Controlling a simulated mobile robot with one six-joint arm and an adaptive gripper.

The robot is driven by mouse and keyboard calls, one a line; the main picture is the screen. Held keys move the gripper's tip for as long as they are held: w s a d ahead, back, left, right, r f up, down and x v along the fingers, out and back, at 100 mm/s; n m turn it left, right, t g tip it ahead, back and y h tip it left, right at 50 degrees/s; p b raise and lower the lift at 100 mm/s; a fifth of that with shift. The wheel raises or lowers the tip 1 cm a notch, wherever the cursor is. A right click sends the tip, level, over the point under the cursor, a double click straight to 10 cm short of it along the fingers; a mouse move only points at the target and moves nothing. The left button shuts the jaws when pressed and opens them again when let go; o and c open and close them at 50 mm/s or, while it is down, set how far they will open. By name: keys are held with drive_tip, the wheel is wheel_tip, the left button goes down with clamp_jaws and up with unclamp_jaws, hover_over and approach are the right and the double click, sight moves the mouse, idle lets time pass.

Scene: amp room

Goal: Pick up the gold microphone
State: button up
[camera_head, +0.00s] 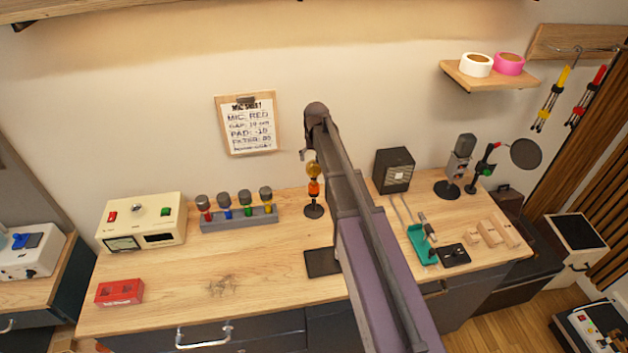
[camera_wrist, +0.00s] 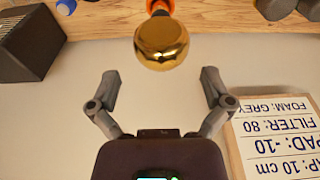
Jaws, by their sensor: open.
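The gold microphone (camera_head: 314,170) has a round gold head and an orange section below it. It stands upright on a dark round base at the back of the wooden bench, partly beside my arm in the head view. In the wrist view its gold head (camera_wrist: 161,45) is large, at the top centre. My gripper (camera_wrist: 160,84) is open and empty, one finger on each side. The gold head lies above the line of the fingertips in that picture, centred between them, with no visible contact. In the head view my arm hides most of the gripper.
A row of several coloured microphones (camera_head: 239,217) stands left of the gold one. A black speaker box (camera_head: 394,170) stands to its right. A notice (camera_head: 249,123) hangs on the wall behind. A dark mat (camera_head: 322,262) lies in front; the left bench middle is mostly clear.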

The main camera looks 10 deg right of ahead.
sight(314, 166)
drive_tip(key=shift+w+a+f+b, duration=0.1)
drive_tip(key=shift+w+f+b, duration=0.05)
drive_tip(key=shift+f+b, duration=0.85)
drive_tip(key=shift+w+f+b, duration=0.1)
drive_tip(key=shift+f+b, duration=0.7)
drive_tip(key=shift+f, duration=0.3)
drive_tip(key=c, duration=1.1)
